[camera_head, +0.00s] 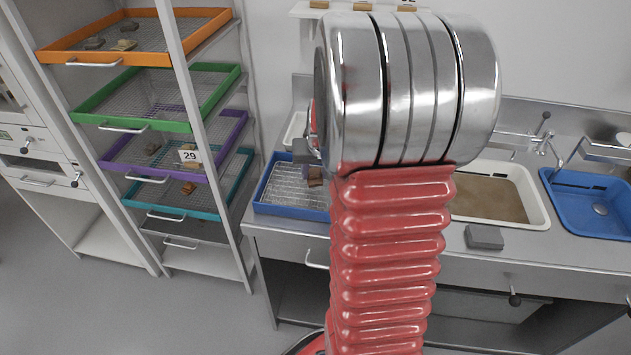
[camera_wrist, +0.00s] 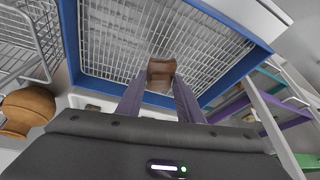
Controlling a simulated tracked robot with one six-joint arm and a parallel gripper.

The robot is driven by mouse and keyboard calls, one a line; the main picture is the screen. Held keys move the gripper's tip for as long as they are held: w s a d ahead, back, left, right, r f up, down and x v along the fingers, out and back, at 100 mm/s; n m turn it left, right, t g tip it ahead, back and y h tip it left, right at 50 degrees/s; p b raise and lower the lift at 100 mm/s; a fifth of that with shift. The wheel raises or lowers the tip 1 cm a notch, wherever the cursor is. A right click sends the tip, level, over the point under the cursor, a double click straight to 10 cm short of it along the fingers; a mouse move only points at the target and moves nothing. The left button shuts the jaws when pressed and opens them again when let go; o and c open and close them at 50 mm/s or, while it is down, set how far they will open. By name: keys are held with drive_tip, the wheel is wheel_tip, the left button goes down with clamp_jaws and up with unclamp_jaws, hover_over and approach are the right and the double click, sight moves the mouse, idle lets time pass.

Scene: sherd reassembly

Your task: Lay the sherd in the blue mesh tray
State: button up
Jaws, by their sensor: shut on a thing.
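The blue mesh tray (camera_head: 262,187) sits on the steel counter, left of my arm. In the wrist view its blue rim (camera_wrist: 70,40) frames a pale wire mesh. The sherd (camera_wrist: 161,70) is a small brown curved piece, held between the tips of my gripper's two purple fingers (camera_wrist: 160,84). My gripper is shut on it, over the mesh near one rim. The sherd also shows in the head view (camera_head: 315,176), within the tray's outline. I cannot tell whether it touches the mesh. My arm hides the tray's right part and most of my gripper in the head view.
A rack at left holds orange (camera_head: 75,57), green (camera_head: 105,90), purple and teal trays, some with sherds. A basin of brown water (camera_head: 490,200), a grey block (camera_head: 484,237) and a blue basin (camera_head: 590,215) are at right. An orange-brown pot (camera_wrist: 28,105) shows in the wrist view.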

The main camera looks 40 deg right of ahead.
sight(316, 180)
drive_tip(key=shift+f, duration=1.85)
drive_tip(key=o, duration=1.1)
drive_tip(key=v, duration=1.2)
drive_tip(key=shift+r, duration=0.1)
